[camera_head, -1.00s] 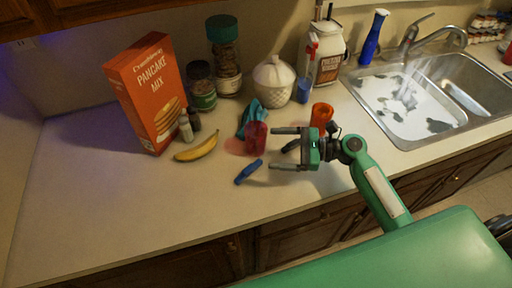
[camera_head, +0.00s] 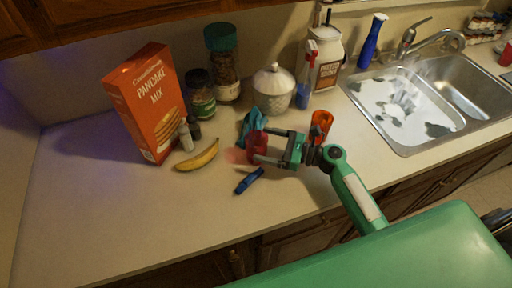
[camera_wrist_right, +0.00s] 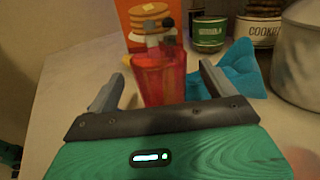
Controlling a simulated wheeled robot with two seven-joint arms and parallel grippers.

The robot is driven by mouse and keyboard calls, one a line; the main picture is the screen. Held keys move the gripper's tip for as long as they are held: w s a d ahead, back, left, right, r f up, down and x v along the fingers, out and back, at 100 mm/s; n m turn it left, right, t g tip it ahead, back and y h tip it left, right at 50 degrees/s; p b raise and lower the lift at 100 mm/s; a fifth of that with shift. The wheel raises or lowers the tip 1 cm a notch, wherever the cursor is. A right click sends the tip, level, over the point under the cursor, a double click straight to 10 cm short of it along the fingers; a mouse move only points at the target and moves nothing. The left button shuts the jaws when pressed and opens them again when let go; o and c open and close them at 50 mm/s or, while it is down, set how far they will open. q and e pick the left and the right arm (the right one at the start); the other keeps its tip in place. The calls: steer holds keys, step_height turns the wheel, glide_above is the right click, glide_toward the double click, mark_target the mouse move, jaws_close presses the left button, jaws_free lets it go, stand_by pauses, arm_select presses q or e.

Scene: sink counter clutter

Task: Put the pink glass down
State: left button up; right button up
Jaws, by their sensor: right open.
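The pink glass (camera_head: 257,147) stands upright on the counter, in front of the blue cloth (camera_head: 254,124). My right gripper (camera_head: 262,146) is open at the glass, its fingers pointing left. In the right wrist view the glass (camera_wrist_right: 160,77) shows between and just beyond the two fingertips (camera_wrist_right: 163,85). I cannot tell whether a finger touches it. My left gripper is not in view.
A blue marker-like object (camera_head: 249,180) lies in front of the glass and a banana (camera_head: 197,156) to its left. An orange cup (camera_head: 320,125) stands behind my right wrist. A white lidded jar (camera_head: 273,90) stands at the back. The front left counter (camera_head: 110,215) is clear.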

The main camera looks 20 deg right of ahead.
mark_target(246, 138)
steer(key=shift+w+a+r, duration=0.15)
steer(key=shift+a+r, duration=0.05)
steer(key=shift+a, duration=0.05)
steer(key=p+x, duration=0.2)
steer(key=x, duration=0.2)
steer(key=shift+w+a+r+p, duration=0.1)
steer(key=shift+p, duration=0.3)
steer(key=shift+w+a, duration=0.1)
steer(key=shift+a, duration=0.1)
steer(key=shift+c, duration=0.6)
steer(key=c, duration=1.1)
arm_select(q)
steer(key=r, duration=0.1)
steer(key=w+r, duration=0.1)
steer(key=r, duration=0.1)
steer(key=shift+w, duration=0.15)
arm_select(e)
steer(key=shift+c, duration=0.2)
